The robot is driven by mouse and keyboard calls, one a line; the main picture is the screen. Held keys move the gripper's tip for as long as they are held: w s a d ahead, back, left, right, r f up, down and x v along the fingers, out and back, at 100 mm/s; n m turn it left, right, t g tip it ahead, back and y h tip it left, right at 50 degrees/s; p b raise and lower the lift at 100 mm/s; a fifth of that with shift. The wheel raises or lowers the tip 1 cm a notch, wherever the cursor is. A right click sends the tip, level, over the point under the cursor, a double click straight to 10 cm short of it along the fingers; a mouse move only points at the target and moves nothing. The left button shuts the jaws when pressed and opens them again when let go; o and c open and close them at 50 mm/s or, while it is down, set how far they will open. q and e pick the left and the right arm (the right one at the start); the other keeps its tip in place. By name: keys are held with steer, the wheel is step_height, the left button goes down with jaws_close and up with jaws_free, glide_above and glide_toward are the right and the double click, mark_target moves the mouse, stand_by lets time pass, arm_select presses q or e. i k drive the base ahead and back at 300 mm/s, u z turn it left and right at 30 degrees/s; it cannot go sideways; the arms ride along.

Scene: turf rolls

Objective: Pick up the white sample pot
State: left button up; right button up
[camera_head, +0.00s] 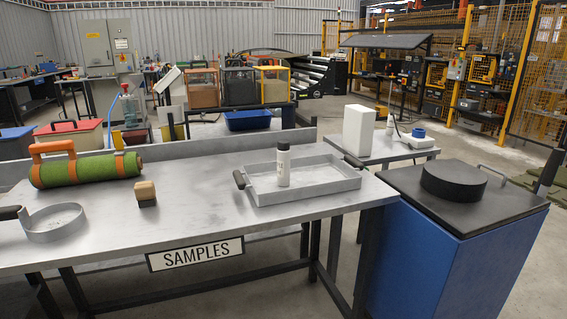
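Neither of my grippers shows in the head view, and nothing touches the pot.
A green turf roll (88,170) with orange straps, a small wooden block (145,193) and a round grey pan (54,222) are on the table's left. A blue cabinet (445,260) with a black disc (453,181) on top stands right. The table between block and tray is clear.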

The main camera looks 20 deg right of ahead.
mark_target(284, 158)
steer(key=z, duration=0.6)
steer(key=i, duration=1.4)
steer(key=u, duration=0.55)
